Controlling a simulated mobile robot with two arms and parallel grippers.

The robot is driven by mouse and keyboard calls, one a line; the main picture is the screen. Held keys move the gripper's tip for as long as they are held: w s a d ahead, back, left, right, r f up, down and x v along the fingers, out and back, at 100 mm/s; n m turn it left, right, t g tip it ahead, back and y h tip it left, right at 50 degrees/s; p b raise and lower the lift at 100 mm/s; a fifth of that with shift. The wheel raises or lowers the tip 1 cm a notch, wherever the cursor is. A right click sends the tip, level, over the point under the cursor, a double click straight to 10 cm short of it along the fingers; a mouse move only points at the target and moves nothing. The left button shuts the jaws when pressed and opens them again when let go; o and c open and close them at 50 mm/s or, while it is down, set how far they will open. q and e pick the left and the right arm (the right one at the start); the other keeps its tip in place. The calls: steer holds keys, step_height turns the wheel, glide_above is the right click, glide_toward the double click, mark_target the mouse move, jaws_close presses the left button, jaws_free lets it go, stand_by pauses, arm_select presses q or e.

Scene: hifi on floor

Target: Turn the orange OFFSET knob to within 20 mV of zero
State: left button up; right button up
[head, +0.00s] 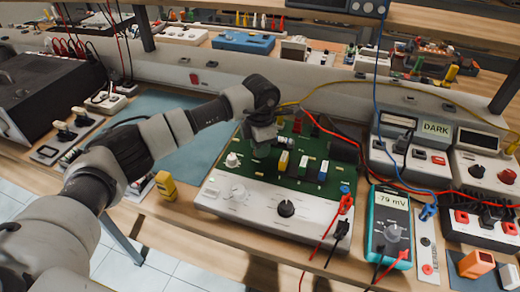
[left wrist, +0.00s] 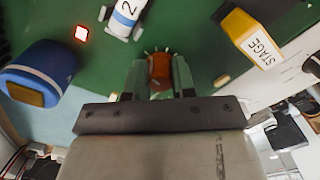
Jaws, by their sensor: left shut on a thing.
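The orange OFFSET knob (left wrist: 161,70) shows in the left wrist view between my two fingers, on the green circuit board (left wrist: 200,65). My left gripper (left wrist: 158,80) is shut on it from above. In the head view my left gripper (head: 262,148) reaches down to the back left of the green board (head: 300,185), and the knob is hidden by it. A teal handheld meter (head: 376,225) stands to the right of the board. Its display (head: 391,200) reads about 79 mV; a sign in front of the digits is too small to be sure of.
Close around my fingers stand a blue cylinder (left wrist: 42,72), a white and blue part marked 2 (left wrist: 124,16) and a yellow STAGE block (left wrist: 250,38). The white front panel (head: 250,205) has a black knob (head: 286,208). Red and black leads (head: 335,228) hang at its right.

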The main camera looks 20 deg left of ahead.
arm_select(q)
steer(key=m+b, duration=0.2)
steer(key=m, duration=0.2)
steer(key=shift+m+b, duration=0.35)
steer(key=shift+m, duration=0.05)
steer(key=m+b, duration=0.2)
steer(key=m, duration=0.3)
steer(key=shift+r, duration=0.1)
steer(key=o, duration=0.9)
steer(key=shift+o, duration=0.2)
step_height(320, 180, up, 11)
